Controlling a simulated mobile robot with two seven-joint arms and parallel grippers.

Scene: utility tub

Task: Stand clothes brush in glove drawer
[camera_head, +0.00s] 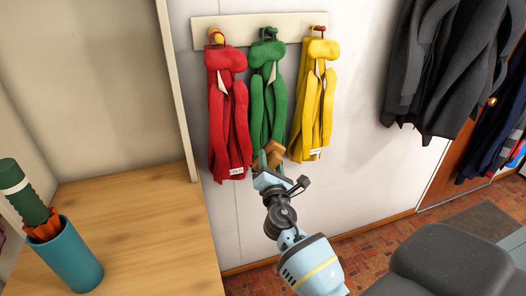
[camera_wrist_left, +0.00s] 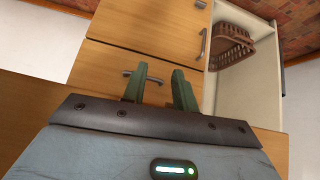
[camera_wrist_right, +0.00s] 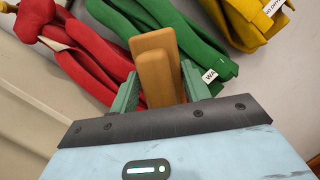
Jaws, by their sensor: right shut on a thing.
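The clothes brush (camera_head: 268,154), a brown wooden piece, is in front of the green scarf in the head view. My right gripper (camera_head: 270,172) is shut on it. In the right wrist view the brush (camera_wrist_right: 160,65) stands up between the two green fingers (camera_wrist_right: 158,92). My left gripper (camera_wrist_left: 158,84) shows only in the left wrist view, fingers apart and nothing between them. Beyond it are wooden drawer fronts (camera_wrist_left: 150,20) with metal handles; they look shut. I cannot tell which is the glove drawer.
Red (camera_head: 228,110), green (camera_head: 268,90) and yellow (camera_head: 315,100) scarves hang from a wall rack (camera_head: 240,24). A teal holder (camera_head: 72,262) stands on the wooden top (camera_head: 140,230) at left. Dark coats (camera_head: 440,70) hang at right. A basket (camera_wrist_left: 232,45) sits in an open compartment beside the drawers.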

